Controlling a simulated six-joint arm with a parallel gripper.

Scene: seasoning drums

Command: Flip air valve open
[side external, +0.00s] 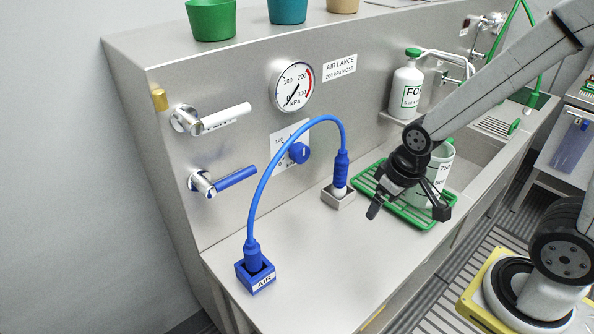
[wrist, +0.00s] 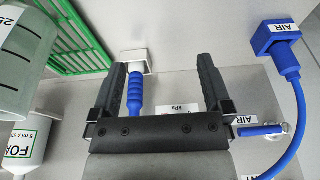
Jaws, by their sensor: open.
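The air valve has a blue lever (side external: 236,178) on a chrome body at the left of the steel panel. The lever sticks out to the right, tilted slightly up. In the wrist view its blue lever (wrist: 260,130) shows at the right edge beside an AIR label. My gripper (side external: 408,210) is open and empty, above the counter in front of the green rack, well to the right of the lever and apart from it. In the wrist view my gripper's two fingers (wrist: 162,66) stand wide apart, with nothing held between them.
A blue hose (side external: 268,172) arches from a blue AIR socket (side external: 256,277) to a grey block (side external: 338,198), between my gripper and the lever. A white lever (side external: 226,117) sits above the blue one. A large cup (side external: 440,165) stands on the green rack (side external: 408,214).

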